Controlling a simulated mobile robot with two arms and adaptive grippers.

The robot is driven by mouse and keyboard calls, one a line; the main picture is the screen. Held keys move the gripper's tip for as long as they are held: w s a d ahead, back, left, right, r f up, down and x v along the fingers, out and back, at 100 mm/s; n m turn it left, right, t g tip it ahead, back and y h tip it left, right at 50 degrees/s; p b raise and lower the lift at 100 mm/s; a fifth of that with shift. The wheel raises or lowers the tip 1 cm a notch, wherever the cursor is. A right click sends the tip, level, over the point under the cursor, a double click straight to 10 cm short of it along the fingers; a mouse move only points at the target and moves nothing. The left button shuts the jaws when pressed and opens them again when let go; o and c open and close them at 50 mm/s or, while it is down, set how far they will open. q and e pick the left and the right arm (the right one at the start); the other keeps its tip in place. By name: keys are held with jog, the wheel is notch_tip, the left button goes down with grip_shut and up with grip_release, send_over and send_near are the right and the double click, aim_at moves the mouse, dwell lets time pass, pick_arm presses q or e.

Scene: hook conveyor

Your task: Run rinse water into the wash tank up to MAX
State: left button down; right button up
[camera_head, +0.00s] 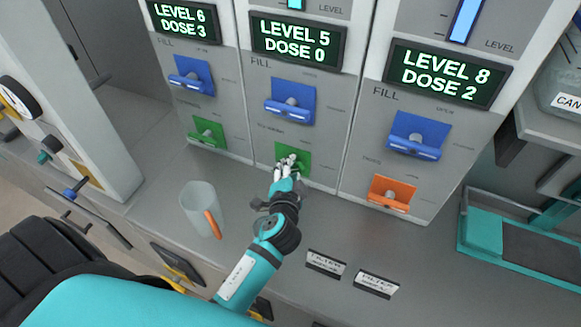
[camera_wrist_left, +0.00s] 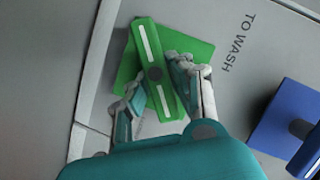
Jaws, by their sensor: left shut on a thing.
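The middle panel (camera_head: 262,110) has a display (camera_head: 297,42) reading LEVEL 5 DOSE 0. Under it are a blue FILL lever (camera_head: 290,103) and a green lever (camera_head: 303,160). My left gripper (camera_head: 287,165) is at the green lever and partly hides it. In the left wrist view my left gripper (camera_wrist_left: 165,98) has its fingers on both sides of the green lever's bar (camera_wrist_left: 150,50), shut on it. A "TO WASH" label (camera_wrist_left: 238,42) is beside it. A blue gauge strip (camera_head: 295,4) shows at the top edge, cut off. My right gripper is not in view.
The left display (camera_head: 183,22) reads LEVEL 6 DOSE 3; the right display (camera_head: 447,74) reads LEVEL 8 DOSE 2. A clear jug (camera_head: 199,204) with an orange handle stands on the counter left of my arm. Labels (camera_head: 326,263) lie right of it. A teal tray (camera_head: 480,256) is far right.

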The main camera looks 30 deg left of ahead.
pick_arm(q)
jog(key=shift+f, duration=0.1)
dwell(0.5)
jog(key=shift+m+b, duration=0.3)
jog(key=shift+b, duration=0.15)
jog(key=m+b, duration=0.1)
jog(key=m+y+b, duration=0.1)
jog(key=b, duration=0.1)
jog(key=shift+d+f+t+b, duration=0.1)
jog(key=shift+f+t+b, duration=0.2)
jog(key=shift+f+t, duration=0.1)
jog(key=shift+m+t+y+b, duration=0.5)
jog(key=shift+m+b, duration=1)
jog(key=shift+r, duration=0.1)
jog(key=c, duration=1.2)
grip_release()
jog(key=shift+o, duration=0.2)
jog(key=shift+s, duration=0.1)
